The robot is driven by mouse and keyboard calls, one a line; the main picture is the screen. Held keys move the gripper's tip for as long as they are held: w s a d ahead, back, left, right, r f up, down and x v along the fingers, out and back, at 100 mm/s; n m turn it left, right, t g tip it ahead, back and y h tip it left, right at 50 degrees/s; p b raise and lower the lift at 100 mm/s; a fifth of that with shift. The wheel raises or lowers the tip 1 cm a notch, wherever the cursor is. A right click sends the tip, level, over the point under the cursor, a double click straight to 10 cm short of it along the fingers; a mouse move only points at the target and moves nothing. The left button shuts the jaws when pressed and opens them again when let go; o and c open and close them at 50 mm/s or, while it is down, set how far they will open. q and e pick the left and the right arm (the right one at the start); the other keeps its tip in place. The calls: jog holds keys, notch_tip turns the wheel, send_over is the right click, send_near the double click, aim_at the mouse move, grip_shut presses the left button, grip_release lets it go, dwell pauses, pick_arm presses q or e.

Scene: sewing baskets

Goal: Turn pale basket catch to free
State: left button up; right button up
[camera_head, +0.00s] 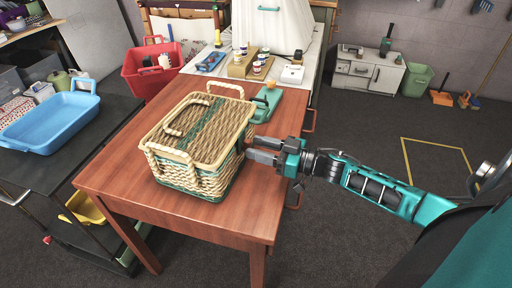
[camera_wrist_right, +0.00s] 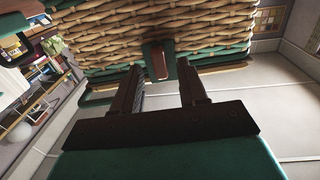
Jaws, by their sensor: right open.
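A pale wicker basket (camera_head: 196,134) with a green stripe, a closed lid and loop handles stands on the wooden table. Its woven side fills the top of the right wrist view (camera_wrist_right: 110,40). A small dark green and brown catch (camera_wrist_right: 158,60) sits on that side, between and beyond my fingers. My right gripper (camera_head: 250,149) is at the right side of the basket; in the right wrist view its two fingers (camera_wrist_right: 166,92) are apart with nothing between them. I cannot tell whether a fingertip touches the basket. My left gripper is not in view.
The brown table (camera_head: 240,213) has clear room in front of the basket. A green object (camera_head: 265,104) lies behind it. A red bin (camera_head: 150,72) and a bench with small jars stand at the back. A blue tray (camera_head: 52,120) is on the dark table at left.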

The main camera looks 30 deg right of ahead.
jog(key=shift+w+a, duration=0.4)
jog(key=shift+w, duration=0.1)
jog(key=shift+c, duration=0.4)
grip_shut()
